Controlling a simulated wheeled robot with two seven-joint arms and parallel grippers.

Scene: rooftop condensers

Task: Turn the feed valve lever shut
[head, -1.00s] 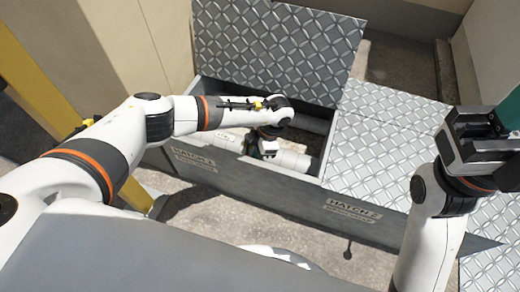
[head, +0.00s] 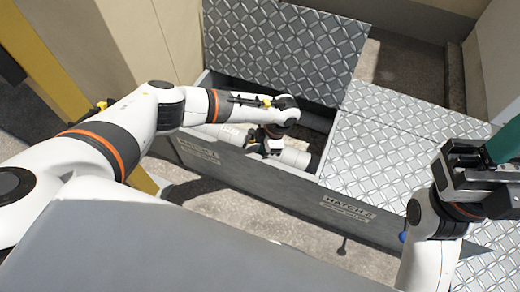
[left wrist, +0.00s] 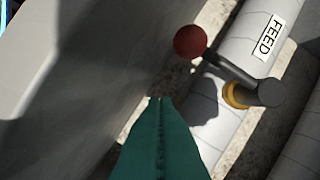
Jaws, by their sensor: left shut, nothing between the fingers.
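The feed valve lever (left wrist: 225,68) is a dark bar with a red ball knob (left wrist: 190,41) at its end and a yellow collar (left wrist: 237,95) near its pivot. In the left wrist view it slants across the pale pipe labelled FEED (left wrist: 264,37). My left gripper (left wrist: 157,102) is shut and empty, its teal fingertips below and left of the knob, apart from it. In the head view my left gripper (head: 264,142) is down in the open hatch, and the lever cannot be made out there. My right gripper (head: 490,158) is at the right edge, its fingers partly cut off.
The hatch 1 opening (head: 318,168) holds pale pipes between grey walls, with its patterned lid (head: 285,50) raised behind. The closed hatch 2 cover (head: 385,135) lies to the right. A grey wall (left wrist: 70,80) stands close left of my left fingers.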

